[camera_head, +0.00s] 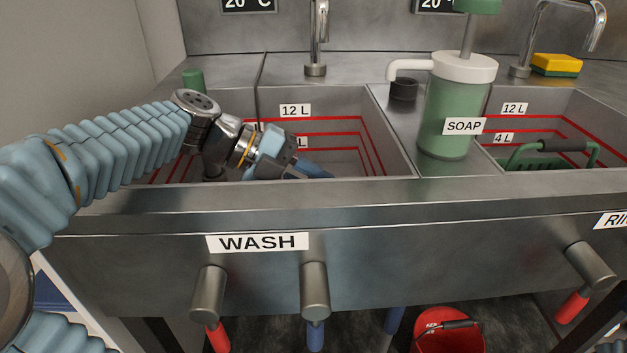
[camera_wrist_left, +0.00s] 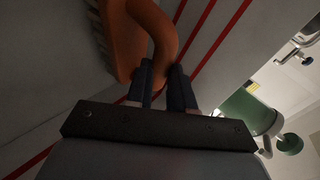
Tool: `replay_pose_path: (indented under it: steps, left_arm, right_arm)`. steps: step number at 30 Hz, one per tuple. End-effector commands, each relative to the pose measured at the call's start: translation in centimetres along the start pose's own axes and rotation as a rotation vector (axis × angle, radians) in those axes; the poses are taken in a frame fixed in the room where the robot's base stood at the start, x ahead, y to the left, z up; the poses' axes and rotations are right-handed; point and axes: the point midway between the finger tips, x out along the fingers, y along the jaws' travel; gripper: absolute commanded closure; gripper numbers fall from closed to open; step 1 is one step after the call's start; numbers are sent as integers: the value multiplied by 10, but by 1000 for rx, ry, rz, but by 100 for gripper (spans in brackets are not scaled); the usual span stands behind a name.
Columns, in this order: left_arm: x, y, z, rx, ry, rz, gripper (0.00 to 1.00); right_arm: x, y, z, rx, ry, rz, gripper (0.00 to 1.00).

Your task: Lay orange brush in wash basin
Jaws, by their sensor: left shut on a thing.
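My left gripper (camera_head: 315,170) reaches down into the wash basin (camera_head: 385,125), below the level of its front rim. In the left wrist view, my left gripper (camera_wrist_left: 162,75) is shut on the curved handle of the orange brush (camera_wrist_left: 145,30). The brush's pale bristles show at the upper left, next to the grey basin wall with red lines. In the head view the brush is hidden behind the basin's front edge. I cannot tell whether it touches the basin floor. My right gripper is not in view.
A green soap dispenser (camera_head: 452,110) stands between the basins. The right basin holds a green rack or basket with a dark handle (camera_head: 563,146). A faucet (camera_head: 317,40) rises behind the wash basin. A yellow-green sponge (camera_head: 556,65) lies at back right. A red bucket (camera_head: 447,330) stands below.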

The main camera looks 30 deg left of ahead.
Motion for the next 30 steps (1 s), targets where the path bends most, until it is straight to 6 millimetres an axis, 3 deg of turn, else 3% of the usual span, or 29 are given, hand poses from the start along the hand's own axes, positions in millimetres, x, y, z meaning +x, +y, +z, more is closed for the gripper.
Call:
replay_pose_path:
  steps: [8, 9, 14, 24, 30]
  left_arm:
    - [1, 2, 0, 1, 0, -1, 100]
    - [1, 1, 0, 0, 0, 0, 75]
    - [0, 0, 0, 0, 0, 0, 52]
    - [-2, -2, 0, -1, -1, 0, 52]
    - [-36, 0, 1, 1, -4, -2, 52]
  right_arm:
    - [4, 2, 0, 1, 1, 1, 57]
    - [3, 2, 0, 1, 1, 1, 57]
    - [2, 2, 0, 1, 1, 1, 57]
    - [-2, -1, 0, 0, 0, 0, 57]
    - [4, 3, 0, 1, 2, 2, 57]
